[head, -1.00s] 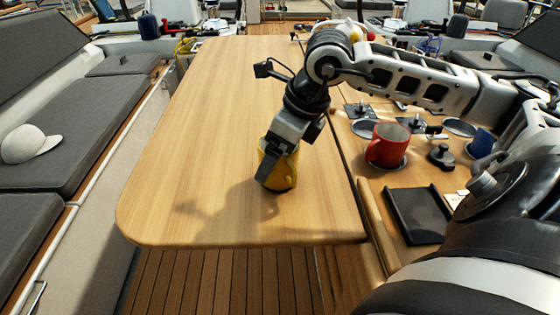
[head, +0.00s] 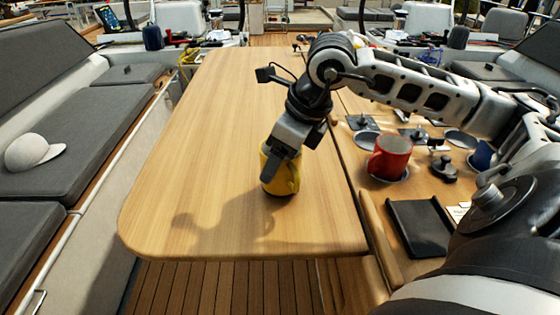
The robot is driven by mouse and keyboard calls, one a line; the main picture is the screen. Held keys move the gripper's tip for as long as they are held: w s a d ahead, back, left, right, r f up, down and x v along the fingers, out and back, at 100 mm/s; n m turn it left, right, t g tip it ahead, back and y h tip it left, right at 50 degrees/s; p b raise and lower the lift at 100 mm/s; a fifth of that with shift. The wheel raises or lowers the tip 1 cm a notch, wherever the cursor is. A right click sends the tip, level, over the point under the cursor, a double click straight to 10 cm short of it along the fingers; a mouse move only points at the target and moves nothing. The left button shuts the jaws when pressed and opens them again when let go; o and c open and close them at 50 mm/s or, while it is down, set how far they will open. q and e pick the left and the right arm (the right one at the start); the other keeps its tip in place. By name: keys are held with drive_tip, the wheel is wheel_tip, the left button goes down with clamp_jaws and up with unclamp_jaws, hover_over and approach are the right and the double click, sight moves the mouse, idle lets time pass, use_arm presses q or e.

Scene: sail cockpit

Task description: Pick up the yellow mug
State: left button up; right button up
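The yellow mug (head: 284,178) stands upright on the left leaf of the wooden table (head: 210,150), near its front right part. Its handle points to the right. My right arm comes in from the right, and its gripper (head: 273,170) points down at the mug. One finger lies across the mug's upper left front and hides part of the rim. The other finger is hidden, so I cannot tell whether the gripper is closed on the mug. My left gripper does not show.
A red mug (head: 390,154) stands on the right part of the table. Near it are a dark tray (head: 418,226), a black knobbed fitting (head: 444,168) and a blue mug (head: 482,155). The left leaf is otherwise clear. A white cap (head: 32,152) lies on the left bench.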

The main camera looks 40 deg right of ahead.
drive_tip(key=s+d+r+b, duration=0.2)
drive_tip(key=s+r+b, duration=0.85)
drive_tip(key=s, duration=0.35)
drive_tip(key=w+d+f+m+g+h, duration=0.1)
drive_tip(key=w+d+m+h, duration=0.15)
drive_tip(key=d+m, duration=0.5)
drive_tip(key=w+d+f+m+g+h+p, duration=0.1)
drive_tip(key=w+d+f+m+g+h, duration=0.15)
drive_tip(key=d+m, duration=0.5)
drive_tip(key=w+d+f+m+h, duration=0.1)
drive_tip(key=w+d+m, duration=0.3)
drive_tip(key=d+m, duration=0.35)
drive_tip(key=shift+n, duration=0.25)
drive_tip(key=x, duration=0.3)
drive_tip(key=w+p+x, duration=0.1)
drive_tip(key=x, duration=0.2)
drive_tip(key=w+d+x, duration=0.1)
drive_tip(key=x, duration=0.3)
drive_tip(key=shift+w+r+p, duration=0.1)
drive_tip(key=shift+w+p, duration=0.05)
drive_tip(key=shift+p, duration=0.15)
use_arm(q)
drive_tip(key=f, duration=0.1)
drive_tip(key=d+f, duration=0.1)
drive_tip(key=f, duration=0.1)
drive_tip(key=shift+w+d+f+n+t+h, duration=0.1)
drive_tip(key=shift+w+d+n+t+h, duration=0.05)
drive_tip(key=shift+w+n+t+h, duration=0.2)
